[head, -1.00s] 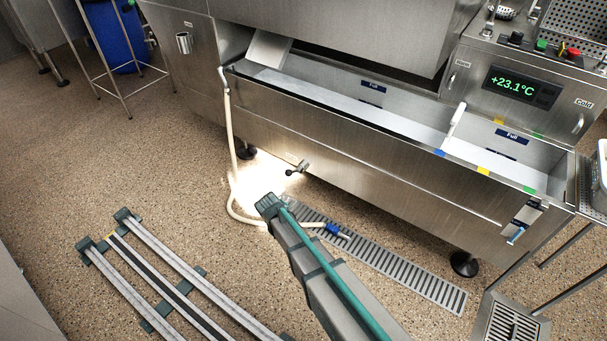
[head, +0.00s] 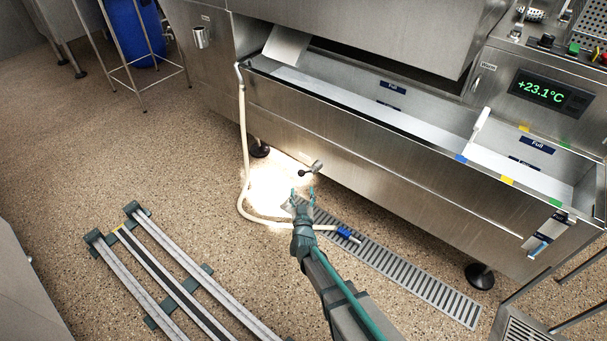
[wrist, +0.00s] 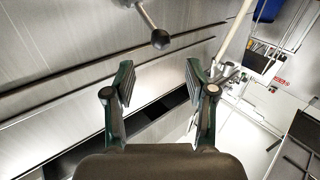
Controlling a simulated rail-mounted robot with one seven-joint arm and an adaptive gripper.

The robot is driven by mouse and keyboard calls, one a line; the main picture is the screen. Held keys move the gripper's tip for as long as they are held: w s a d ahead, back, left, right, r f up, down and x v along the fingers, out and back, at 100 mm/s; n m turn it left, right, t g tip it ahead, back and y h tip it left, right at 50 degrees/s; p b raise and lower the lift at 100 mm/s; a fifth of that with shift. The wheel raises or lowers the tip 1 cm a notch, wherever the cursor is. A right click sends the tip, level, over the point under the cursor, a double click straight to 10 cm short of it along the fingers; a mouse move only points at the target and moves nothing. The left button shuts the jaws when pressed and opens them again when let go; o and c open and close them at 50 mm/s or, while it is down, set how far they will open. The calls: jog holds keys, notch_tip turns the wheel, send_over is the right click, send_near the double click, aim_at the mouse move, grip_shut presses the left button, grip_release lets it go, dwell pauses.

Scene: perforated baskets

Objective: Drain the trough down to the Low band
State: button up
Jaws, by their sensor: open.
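The steel trough (head: 400,147) runs along the machine front, with dark blue labels, at least one reading Full, on its inner back wall. A drain valve with a black ball-ended lever (head: 308,172) sticks out low on the trough's front. In the wrist view the lever's dark ball (wrist: 160,39) hangs above and ahead of the fingers. My gripper (head: 303,196) is open and empty, just below the lever in the head view and apart from it. In the wrist view my gripper (wrist: 157,82) shows both fingers spread. The water level cannot be read clearly.
A cream hose (head: 243,150) hangs from the trough's left end to the floor and ends in a blue nozzle (head: 348,236). A floor grate (head: 420,283) lies below the trough. Floor rails (head: 185,280) lie at lower left. A display (head: 540,92) reads +23.1°C.

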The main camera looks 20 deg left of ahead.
aim_at(302, 176)
jog(key=b+x, duration=0.2)
jog(key=x, duration=0.7)
jog(key=shift+f+b, duration=0.15)
jog(key=shift+b, duration=0.2)
jog(key=shift+w+a, duration=0.25)
jog(key=shift+w, duration=0.3)
jog(key=shift+c, duration=0.2)
grip_shut()
